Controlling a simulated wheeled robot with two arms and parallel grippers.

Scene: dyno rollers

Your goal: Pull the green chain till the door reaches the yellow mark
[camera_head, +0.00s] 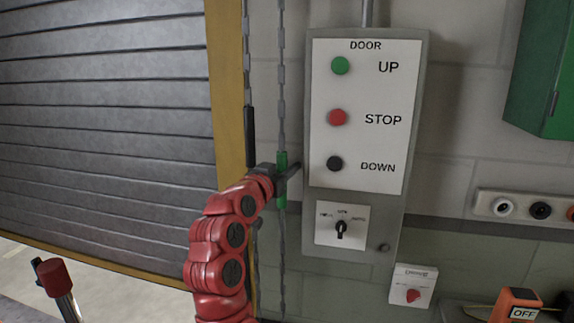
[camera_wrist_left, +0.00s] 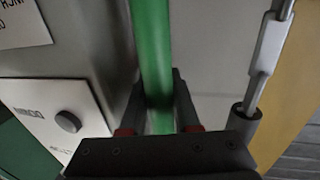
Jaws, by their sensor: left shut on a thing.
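The green section of the chain (camera_head: 282,188) hangs in front of the wall, just left of the door control panel. It also fills the middle of the left wrist view (camera_wrist_left: 152,60). My left gripper (camera_head: 288,172) is shut on it, with a finger on each side. A second chain with a black section (camera_head: 249,135) hangs close to its left. The grey slatted door (camera_head: 105,130) shows at the left with its lower edge near the floor. A yellow post (camera_head: 226,90) stands along the door's right side. I cannot make out a separate yellow mark. My right gripper does not show.
The control panel (camera_head: 410,150) with UP, STOP and DOWN buttons stands close right of my gripper. A small switch box (camera_head: 412,287), a green cabinet (camera_head: 545,80) and an orange lockout tag (camera_head: 515,305) are farther right. A red-topped post (camera_head: 54,278) stands lower left.

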